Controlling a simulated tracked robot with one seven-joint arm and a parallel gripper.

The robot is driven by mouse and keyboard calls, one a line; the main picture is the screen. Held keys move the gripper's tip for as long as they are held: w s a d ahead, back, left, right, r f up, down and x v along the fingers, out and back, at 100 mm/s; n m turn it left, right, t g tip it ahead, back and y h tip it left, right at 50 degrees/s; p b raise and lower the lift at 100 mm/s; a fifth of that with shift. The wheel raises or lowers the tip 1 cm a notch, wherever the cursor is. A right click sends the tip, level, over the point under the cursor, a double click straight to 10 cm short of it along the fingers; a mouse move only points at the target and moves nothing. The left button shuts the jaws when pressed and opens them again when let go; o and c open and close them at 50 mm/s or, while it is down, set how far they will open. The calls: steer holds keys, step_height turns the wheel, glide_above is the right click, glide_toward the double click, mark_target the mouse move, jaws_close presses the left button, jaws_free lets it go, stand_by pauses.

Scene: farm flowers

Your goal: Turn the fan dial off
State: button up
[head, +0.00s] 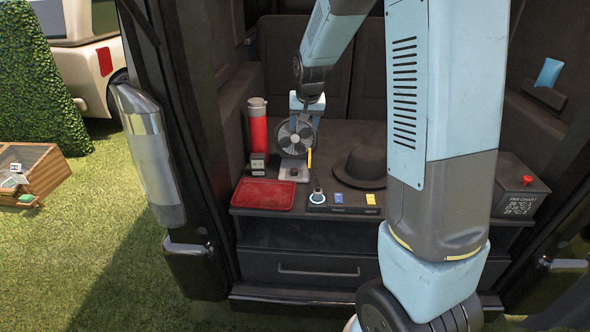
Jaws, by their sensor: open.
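A small desk fan (293,135) with a round dark cage stands on a pale base (292,174) on the shelf in the vehicle's open back. A small dark knob-like part shows on that base. In front, a dark panel (345,209) carries a knob with a pale ring (317,197) and blue and yellow squares. I cannot tell which knob is the fan dial, or read its setting. My gripper (304,115) hangs at the top of the fan, open and apart from the panel. The fan and its small size partly hide the fingers.
A red flask (258,130), a small display (258,164) and a red tray (264,195) stand left. A dark hat (361,166) lies right of the fan. A box marked with a fan chart (519,188) stands far right. My arm covers the shelf's right-centre.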

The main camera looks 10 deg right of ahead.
glide_toward(295, 170)
steer(key=shift+h, duration=0.4)
steer(key=x, duration=0.9)
steer(key=shift+w+a, duration=0.1)
steer(key=shift+a, duration=0.35)
steer(key=shift+r, duration=0.1)
steer(key=c, duration=1)
steer(key=shift+d, duration=0.3)
steer(key=shift+a, duration=0.25)
